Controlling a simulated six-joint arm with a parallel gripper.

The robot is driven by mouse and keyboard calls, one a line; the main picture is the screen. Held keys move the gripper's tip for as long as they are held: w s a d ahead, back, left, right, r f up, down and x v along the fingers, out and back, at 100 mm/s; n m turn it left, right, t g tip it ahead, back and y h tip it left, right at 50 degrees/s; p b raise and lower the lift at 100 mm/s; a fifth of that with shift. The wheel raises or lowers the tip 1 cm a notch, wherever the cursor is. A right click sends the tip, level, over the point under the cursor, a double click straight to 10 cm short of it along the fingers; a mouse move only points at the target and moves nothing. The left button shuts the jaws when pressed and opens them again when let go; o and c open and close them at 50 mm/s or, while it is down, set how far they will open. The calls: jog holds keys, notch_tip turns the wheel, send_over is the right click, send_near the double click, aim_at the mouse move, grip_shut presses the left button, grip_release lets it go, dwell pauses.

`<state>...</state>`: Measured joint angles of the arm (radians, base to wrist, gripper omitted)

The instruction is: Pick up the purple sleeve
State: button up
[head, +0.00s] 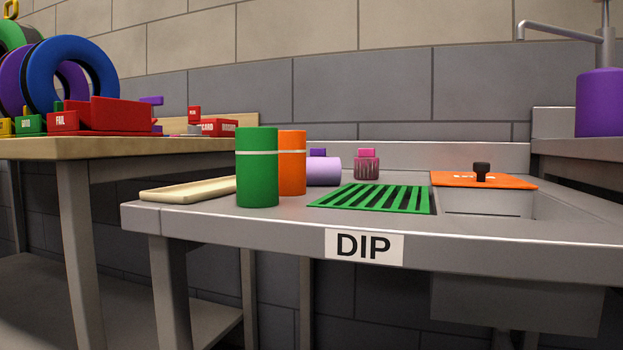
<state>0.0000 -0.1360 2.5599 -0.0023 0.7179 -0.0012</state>
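A pale purple cylinder (325,172), which looks like the purple sleeve, lies on its side on the grey metal counter (240,222) marked DIP. Its left part is hidden behind an upright orange cylinder (292,165) with a pale band. An upright green cylinder (257,180) with a pale band stands in front and to the left of the orange one. My gripper does not show in the head view.
A cream tray (188,188) lies at the counter's left end. A green slatted rack (375,198), a pink-capped jar (367,164) and an orange lid with a black knob (482,178) are to the right. Tyres (75,52) and red boxes (110,114) crowd the left bench.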

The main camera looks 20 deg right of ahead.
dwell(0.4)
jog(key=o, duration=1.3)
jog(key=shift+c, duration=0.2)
